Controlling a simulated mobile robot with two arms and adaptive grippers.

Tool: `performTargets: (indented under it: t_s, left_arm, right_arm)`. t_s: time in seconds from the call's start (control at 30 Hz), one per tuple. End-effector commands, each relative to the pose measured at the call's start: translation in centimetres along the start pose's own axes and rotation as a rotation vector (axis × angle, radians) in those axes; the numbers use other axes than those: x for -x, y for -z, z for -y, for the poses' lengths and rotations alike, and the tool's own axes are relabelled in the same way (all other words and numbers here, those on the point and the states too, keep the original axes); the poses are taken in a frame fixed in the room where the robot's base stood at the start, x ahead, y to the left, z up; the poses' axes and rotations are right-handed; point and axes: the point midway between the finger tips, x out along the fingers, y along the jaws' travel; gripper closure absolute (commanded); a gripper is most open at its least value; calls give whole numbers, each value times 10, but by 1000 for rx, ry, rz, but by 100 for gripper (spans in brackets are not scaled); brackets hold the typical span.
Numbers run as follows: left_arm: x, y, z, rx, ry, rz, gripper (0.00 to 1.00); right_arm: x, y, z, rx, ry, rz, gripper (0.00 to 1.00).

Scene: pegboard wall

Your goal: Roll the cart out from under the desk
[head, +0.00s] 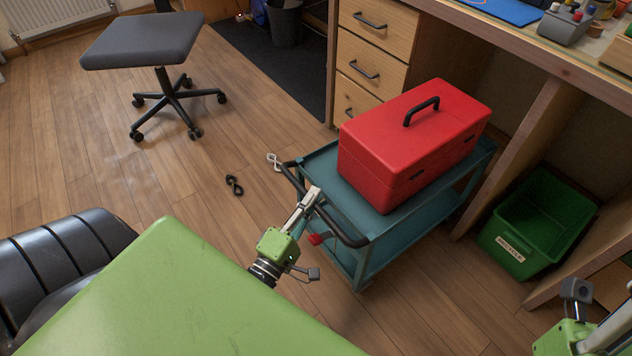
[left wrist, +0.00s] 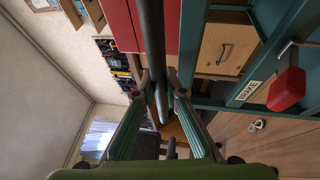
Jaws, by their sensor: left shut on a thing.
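The teal cart (head: 345,208) stands at the desk (head: 540,50), with its handle end facing out into the room and its far end by the desk's opening. A red toolbox (head: 415,140) with a black handle sits on its top shelf. My left gripper (head: 313,196) is shut on the cart's black handle bar (head: 345,238); the bar (left wrist: 152,40) also runs between the fingers in the left wrist view. A red brake lever (left wrist: 287,90) sits beside a BRAKE label (left wrist: 248,91). My right gripper (head: 612,332) is partly cut off at the lower right corner.
A black figure-eight item (head: 235,185) and a white one (head: 274,160) lie on the floor near the handle. A grey swivel chair (head: 145,42) stands at upper left. A green recycle bin (head: 540,222) is right of the cart. Open floor lies left of the cart.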

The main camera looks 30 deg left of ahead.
Motion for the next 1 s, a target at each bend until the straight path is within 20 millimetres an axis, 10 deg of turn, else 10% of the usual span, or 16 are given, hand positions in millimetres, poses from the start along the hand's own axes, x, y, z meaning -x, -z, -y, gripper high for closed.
performTargets:
  t_s: [0.2,0.3,0.67,1.0]
  left_arm:
    - [1,-1,1,0,3,2,100]
    - [0,-1,1,0,3,1,71]
    - [3,0,1,-1,2,1,71]
    - [64,0,2,0,8,1,71]
  right_arm:
    - [0,0,0,0,0,0,60]
    - [0,0,0,0,0,0,60]
    - [-1,1,-1,2,-1,-4,60]
    - [0,0,0,1,0,-2,60]
